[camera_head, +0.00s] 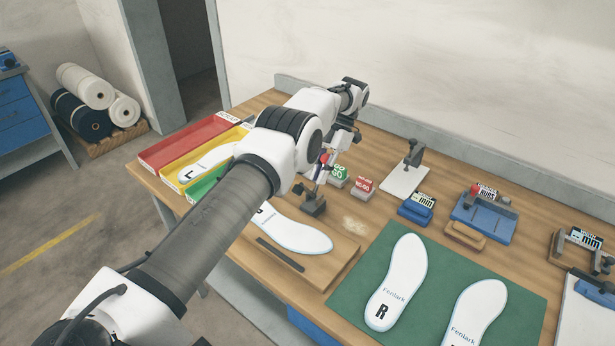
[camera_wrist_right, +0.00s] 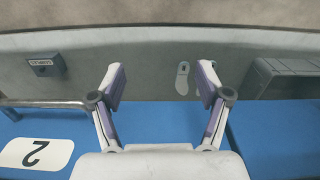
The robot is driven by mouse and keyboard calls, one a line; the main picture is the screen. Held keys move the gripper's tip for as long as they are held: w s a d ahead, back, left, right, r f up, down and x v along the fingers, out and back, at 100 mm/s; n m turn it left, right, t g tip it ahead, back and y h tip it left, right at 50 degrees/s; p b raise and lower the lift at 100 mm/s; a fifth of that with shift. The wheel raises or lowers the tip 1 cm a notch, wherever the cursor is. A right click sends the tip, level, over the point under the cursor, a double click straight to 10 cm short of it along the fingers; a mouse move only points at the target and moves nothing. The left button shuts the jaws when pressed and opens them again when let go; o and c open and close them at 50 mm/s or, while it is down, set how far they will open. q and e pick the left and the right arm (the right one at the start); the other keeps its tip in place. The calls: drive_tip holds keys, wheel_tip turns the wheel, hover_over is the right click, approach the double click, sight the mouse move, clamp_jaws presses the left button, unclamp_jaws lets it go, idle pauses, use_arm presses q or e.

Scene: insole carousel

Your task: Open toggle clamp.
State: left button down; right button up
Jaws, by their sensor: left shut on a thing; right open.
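The toggle clamp (camera_head: 313,203) is a small dark clamp at the back edge of a wooden board (camera_head: 328,271). A white insole (camera_head: 300,234) lies on that board, partly hidden by my left arm. The clamp's red handle (camera_head: 323,158) points up. My left gripper (camera_head: 322,168) is at the handle and shut on it; the arm hides part of the fingers. In the right wrist view my right gripper (camera_wrist_right: 161,82) is open with nothing between its fingers. It is away from the clamp.
Red (camera_head: 182,143), yellow and green trays stand at the left. Green GO (camera_head: 338,174) and red NO-GO (camera_head: 363,187) blocks sit right of the clamp. A green mat (camera_head: 440,262) holds two insoles at the front. The right wrist view shows a blue surface (camera_wrist_right: 265,125) and a grey wall.

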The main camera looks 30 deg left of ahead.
use_arm(q)
drive_tip(key=shift+s+f, duration=0.1)
drive_tip(key=shift+f, duration=0.25)
use_arm(e)
drive_tip(key=shift+a+f, duration=0.25)
drive_tip(key=shift+f, duration=0.1)
use_arm(q)
drive_tip(key=c, duration=1.3)
unclamp_jaws()
drive_tip(key=shift+o, duration=0.2)
drive_tip(key=shift+r, duration=0.2)
use_arm(e)
drive_tip(key=shift+r, duration=0.2)
